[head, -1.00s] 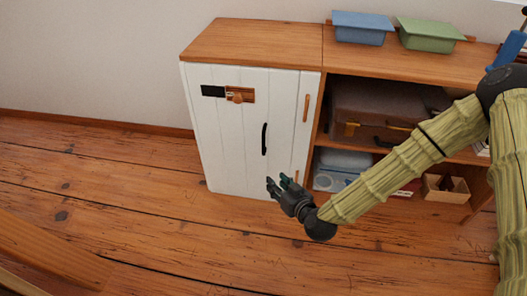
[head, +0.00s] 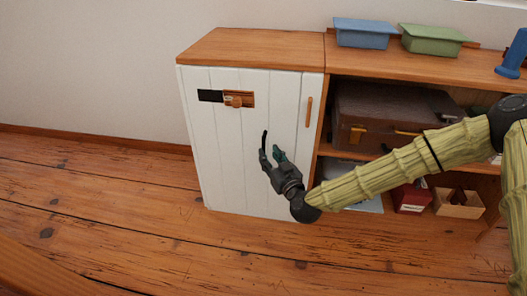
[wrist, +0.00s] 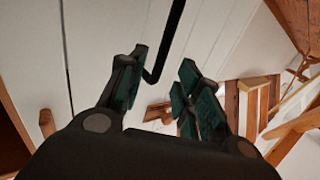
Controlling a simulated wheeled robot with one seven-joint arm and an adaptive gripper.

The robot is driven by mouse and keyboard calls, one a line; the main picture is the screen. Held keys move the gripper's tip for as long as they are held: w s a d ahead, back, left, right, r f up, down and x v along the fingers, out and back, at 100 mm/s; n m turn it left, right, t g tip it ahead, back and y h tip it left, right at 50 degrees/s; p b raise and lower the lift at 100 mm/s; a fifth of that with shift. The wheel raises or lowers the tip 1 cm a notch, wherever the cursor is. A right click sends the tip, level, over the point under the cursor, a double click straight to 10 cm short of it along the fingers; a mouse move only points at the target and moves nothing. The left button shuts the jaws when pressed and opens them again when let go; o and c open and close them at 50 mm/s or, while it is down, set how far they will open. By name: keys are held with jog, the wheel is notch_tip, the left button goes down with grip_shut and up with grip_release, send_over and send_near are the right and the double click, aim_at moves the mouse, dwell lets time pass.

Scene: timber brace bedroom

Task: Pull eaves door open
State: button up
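The white plank eaves door (head: 232,150) stands shut at the left end of the wooden cabinet. Its black bar handle (head: 264,138) is upright on the door, with its lower part hidden by my gripper. My gripper (head: 271,155) is at the handle's lower end, fingers open and pointing up. In the wrist view the handle (wrist: 172,35) comes down to a bent lower end between the open fingers of my gripper (wrist: 160,82). I cannot tell whether a finger touches it. A wooden latch with a round knob (head: 234,101) sits higher on the door beside a black plate (head: 210,95).
A narrow white panel with a wooden handle (head: 309,111) is right of the door. Open shelves hold a brown suitcase (head: 375,112), a red box (head: 411,198) and a wooden tray (head: 458,204). Blue (head: 364,32) and green (head: 431,40) bins stand on top. The floor at left is clear.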

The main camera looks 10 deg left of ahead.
aim_at(264, 149)
jog(key=shift+b+x, duration=0.85)
jog(key=shift+x, duration=2)
grip_shut()
